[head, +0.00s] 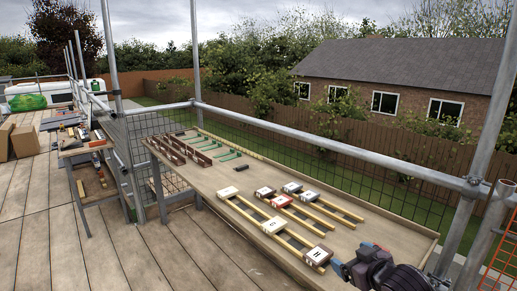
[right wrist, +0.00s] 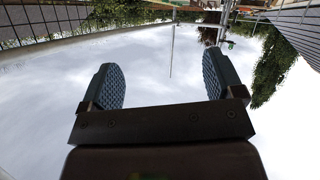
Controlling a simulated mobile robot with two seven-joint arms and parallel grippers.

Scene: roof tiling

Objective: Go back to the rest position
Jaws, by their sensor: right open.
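My right gripper (head: 354,257) is at the bottom right of the head view, at the near right end of the long wooden table (head: 385,232). Its blue-grey fingers stand apart. In the right wrist view the open gripper (right wrist: 165,82) has nothing between its two ribbed pads, with mostly sky beyond. A white lettered block (head: 318,255) on the table lies just left of the gripper, apart from it as far as I can tell. My left gripper is not in the head view.
Pale wooden battens (head: 300,218) with white and red blocks lie on the table. Brown trays (head: 172,152), green strips (head: 215,146) and a small dark block (head: 239,167) lie farther back. Scaffold rails (head: 330,140) run behind. A workbench (head: 80,150) with tools stands left.

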